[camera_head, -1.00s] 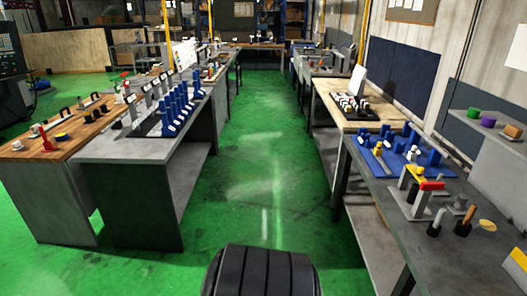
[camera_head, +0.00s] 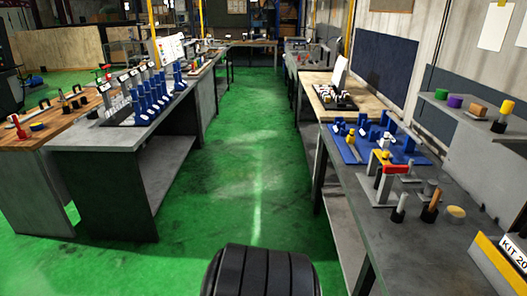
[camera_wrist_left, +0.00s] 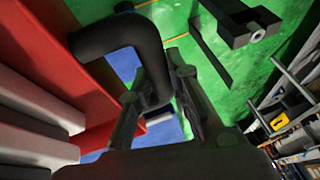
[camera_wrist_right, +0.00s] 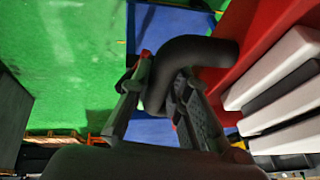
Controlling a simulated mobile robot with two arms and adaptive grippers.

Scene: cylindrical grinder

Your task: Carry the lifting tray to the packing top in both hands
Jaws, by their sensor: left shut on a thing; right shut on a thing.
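The lifting tray is red and shows only in part. In the left wrist view its red side (camera_wrist_left: 95,60) is at the left, beside pale bar-like parts (camera_wrist_left: 35,125). My left gripper (camera_wrist_left: 152,82) is shut on a thick black bent handle (camera_wrist_left: 125,35) of the tray. In the right wrist view the red tray (camera_wrist_right: 255,50) is at the right with several white bars (camera_wrist_right: 280,75). My right gripper (camera_wrist_right: 155,85) is shut on the other black handle (camera_wrist_right: 195,50). Neither gripper nor the tray shows in the head view. I cannot tell which surface is the packing top.
A clear green aisle (camera_head: 245,170) runs ahead. A grey bench (camera_head: 140,125) with blue stands and a wooden-topped bench (camera_head: 45,130) stand left. At right is a long dark bench (camera_head: 390,235) with a blue fixture (camera_head: 350,145), tools and a "KIT 20" sign (camera_head: 513,252).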

